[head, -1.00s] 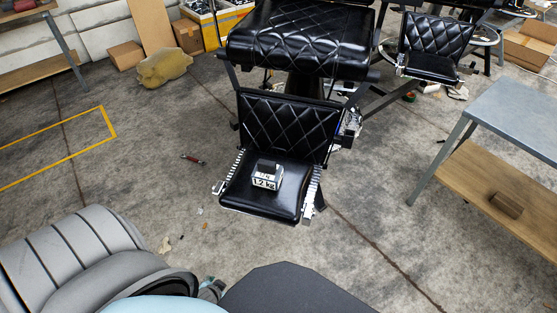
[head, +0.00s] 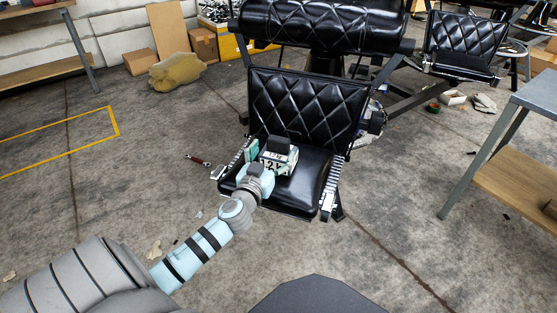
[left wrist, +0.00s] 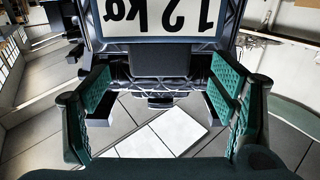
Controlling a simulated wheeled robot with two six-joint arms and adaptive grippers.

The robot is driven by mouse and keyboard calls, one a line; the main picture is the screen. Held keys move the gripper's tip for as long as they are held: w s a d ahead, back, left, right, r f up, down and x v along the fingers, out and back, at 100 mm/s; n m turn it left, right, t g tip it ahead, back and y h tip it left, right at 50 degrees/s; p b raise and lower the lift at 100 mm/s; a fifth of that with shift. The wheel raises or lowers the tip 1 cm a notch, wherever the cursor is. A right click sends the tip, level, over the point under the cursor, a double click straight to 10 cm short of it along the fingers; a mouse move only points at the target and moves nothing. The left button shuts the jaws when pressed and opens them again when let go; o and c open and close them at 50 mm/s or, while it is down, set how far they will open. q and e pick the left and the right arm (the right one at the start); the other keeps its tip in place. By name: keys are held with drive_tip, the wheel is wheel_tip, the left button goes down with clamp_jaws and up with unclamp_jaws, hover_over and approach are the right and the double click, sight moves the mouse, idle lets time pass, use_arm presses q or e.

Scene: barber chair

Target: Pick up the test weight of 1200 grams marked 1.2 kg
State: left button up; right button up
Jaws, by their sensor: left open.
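The test weight (head: 281,158) is a pale block with a dark handle on top. It stands on the black padded footrest seat (head: 300,185) of the barber chair. Its "1.2 kg" label shows upside down at the top of the left wrist view (left wrist: 160,20), and in the head view my gripper partly covers it. My left gripper (head: 262,158) is at the weight's near left side. In the left wrist view its green-padded fingers (left wrist: 160,80) are spread wide, with the dark handle between or just beyond their tips. I see no grip on it. My right gripper is out of view.
The quilted backrest panel (head: 308,108) rises right behind the weight. Metal side rails (head: 330,187) flank the seat. A grey table (head: 535,100) stands at the right. A red-handled tool (head: 198,160) lies on the floor to the left, where the floor is mostly clear.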

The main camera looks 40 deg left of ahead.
sight(277, 145)
use_arm(q)
drive_tip(key=x, duration=0.5)
drive_tip(key=shift+w+r, duration=0.1)
drive_tip(key=shift+r, duration=0.05)
clamp_jaws()
drive_tip(key=shift+r, duration=0.1)
